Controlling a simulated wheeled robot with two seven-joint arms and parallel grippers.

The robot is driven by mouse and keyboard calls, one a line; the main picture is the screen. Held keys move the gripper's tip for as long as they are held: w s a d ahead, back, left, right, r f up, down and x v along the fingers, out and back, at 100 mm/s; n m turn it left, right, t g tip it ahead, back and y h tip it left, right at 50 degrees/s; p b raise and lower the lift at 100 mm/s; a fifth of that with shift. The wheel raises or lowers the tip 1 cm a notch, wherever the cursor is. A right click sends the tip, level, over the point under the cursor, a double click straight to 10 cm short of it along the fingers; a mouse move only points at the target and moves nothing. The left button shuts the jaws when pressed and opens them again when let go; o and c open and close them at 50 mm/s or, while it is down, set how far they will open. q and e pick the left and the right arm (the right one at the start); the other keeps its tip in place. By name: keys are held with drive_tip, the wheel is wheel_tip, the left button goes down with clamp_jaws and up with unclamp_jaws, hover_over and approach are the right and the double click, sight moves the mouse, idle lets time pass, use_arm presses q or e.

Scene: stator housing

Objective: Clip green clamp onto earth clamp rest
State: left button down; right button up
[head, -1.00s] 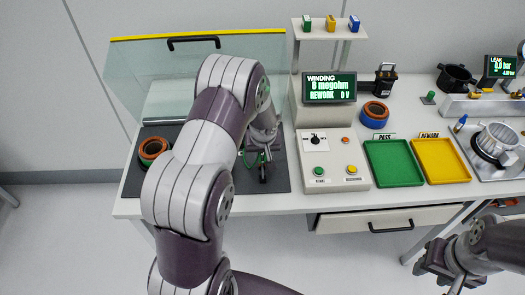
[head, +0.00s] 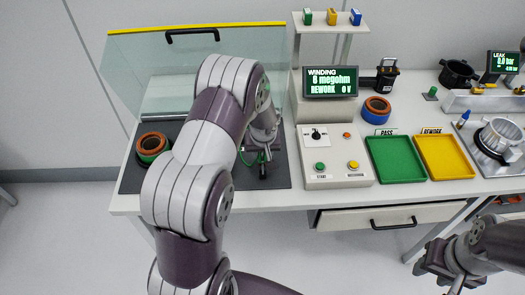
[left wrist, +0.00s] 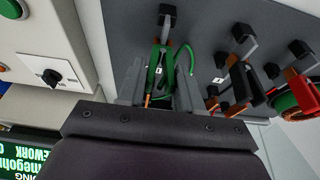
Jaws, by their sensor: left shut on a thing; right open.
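The green clamp (left wrist: 153,76) is between the fingers of my left gripper (left wrist: 158,92) in the left wrist view, and the gripper is shut on it. A green lead (left wrist: 190,62) loops beside it. A post with a black top (left wrist: 168,14) stands just beyond the clamp and may be the earth clamp rest; I cannot tell whether they touch. In the head view my left gripper (head: 262,160) is low over the dark mat (head: 277,178), partly hidden by my arm. My right gripper (head: 437,264) is open and empty, in front of the table at the lower right.
In the left wrist view, more black-topped posts (left wrist: 243,33) stand to the right, with a red clamp (left wrist: 303,92) near them. The control box (head: 333,170) stands right of the mat. A stator ring (head: 152,146) lies left. A clear raised guard (head: 130,85) stands behind.

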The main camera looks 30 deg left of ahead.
idle(0.4)
use_arm(q)
drive_tip(key=c, duration=0.7)
unclamp_jaws()
drive_tip(key=shift+o, duration=0.2)
drive_tip(key=shift+r, duration=0.2)
drive_tip(key=shift+p+v, duration=1.2)
drive_tip(key=shift+v, duration=0.9)
drive_tip(key=b+v, duration=0.2)
drive_tip(key=v, duration=1)
drive_tip(key=shift+s+r, duration=0.2)
drive_tip(key=shift+r, duration=0.1)
